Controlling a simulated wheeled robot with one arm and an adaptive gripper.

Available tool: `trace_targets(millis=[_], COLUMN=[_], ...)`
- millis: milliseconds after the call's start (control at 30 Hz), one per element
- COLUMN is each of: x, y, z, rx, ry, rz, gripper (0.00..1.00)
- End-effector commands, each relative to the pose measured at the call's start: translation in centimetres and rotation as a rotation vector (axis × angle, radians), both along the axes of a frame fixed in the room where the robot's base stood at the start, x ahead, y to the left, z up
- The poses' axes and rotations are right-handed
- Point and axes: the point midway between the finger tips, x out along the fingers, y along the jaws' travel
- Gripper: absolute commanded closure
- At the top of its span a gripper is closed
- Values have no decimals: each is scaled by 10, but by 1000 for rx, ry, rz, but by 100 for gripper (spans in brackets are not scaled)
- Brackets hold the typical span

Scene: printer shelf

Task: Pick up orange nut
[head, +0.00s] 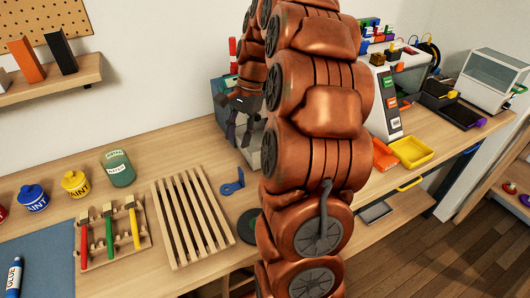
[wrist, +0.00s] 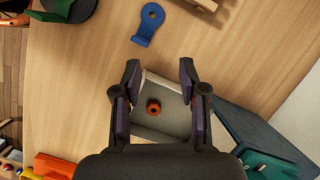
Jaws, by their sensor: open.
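The orange nut (wrist: 153,107) is a small ring-like piece with a dark hole, resting on a pale grey plate (wrist: 165,124) in the wrist view. My gripper (wrist: 160,78) is open, with one finger on each side of the plate. The nut shows between the fingers, a little left of the middle, and neither finger touches it. I cannot tell the height left above the nut. In the head view my gripper (head: 240,125) points down beside a grey-teal machine (head: 222,92), and the nut is hidden there.
A blue hook-shaped bracket (wrist: 148,24) lies on the bench beyond the fingertips. A dark blue box-like part (wrist: 262,136) stands close on the right. A slatted wooden rack (head: 192,218) and paint pots stand left. A yellow tray (head: 411,152) lies right of my arm.

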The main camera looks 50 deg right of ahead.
Motion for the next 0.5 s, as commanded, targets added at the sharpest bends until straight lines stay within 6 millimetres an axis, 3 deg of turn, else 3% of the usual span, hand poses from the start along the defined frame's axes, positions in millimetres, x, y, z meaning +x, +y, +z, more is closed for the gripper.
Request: trace_targets(millis=[33, 200, 333, 500], x=[3, 3, 0, -4], y=[-23, -85, -117, -134], z=[-7, -23, -31, -37], rx=[11, 45, 57, 67], ry=[8, 38, 49, 58], rz=[-76, -297, -407, -471], gripper=[58, 58, 58, 58])
